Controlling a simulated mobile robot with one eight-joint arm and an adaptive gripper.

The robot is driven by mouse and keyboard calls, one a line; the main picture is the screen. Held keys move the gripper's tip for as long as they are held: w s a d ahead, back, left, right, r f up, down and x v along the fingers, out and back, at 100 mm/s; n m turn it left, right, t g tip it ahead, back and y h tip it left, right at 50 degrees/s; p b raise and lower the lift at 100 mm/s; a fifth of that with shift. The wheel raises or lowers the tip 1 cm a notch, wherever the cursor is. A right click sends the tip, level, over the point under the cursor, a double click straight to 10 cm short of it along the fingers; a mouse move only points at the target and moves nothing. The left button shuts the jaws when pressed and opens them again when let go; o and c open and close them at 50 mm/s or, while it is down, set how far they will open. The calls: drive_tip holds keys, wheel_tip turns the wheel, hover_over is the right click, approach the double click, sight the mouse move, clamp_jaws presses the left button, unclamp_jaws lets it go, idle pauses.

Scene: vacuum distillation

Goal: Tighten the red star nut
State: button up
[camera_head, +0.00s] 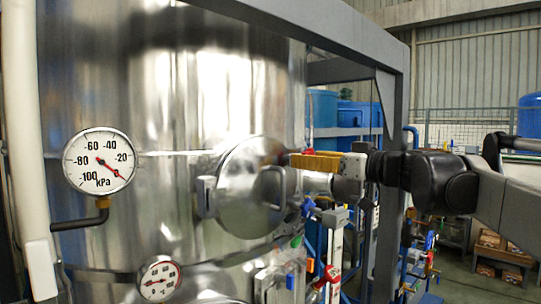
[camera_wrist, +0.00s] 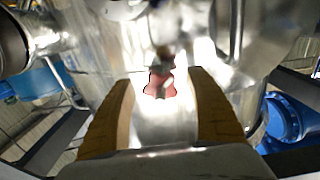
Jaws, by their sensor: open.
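The red star nut (camera_wrist: 158,84) shows in the wrist view, straight ahead between the tips of my two yellow-brown fingers. My gripper (camera_wrist: 161,78) is open, one finger on each side of the nut in the picture. I cannot tell how deep the nut sits between the fingers or whether they touch it. In the head view my gripper (camera_head: 292,160) points left, at the edge of the round metal hatch (camera_head: 245,190) on the shiny steel vessel (camera_head: 175,110).
A kPa pressure gauge (camera_head: 99,161) and a smaller dial gauge (camera_head: 159,279) are at the vessel's left and front. The hatch carries a curved handle (camera_head: 274,187). A grey frame post (camera_head: 388,190) stands close behind my gripper. Valves and pipes lie below it.

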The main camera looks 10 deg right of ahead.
drive_tip(key=shift+w+a, duration=0.1)
drive_tip(key=shift+w, duration=0.05)
drive_tip(key=c, duration=1.2)
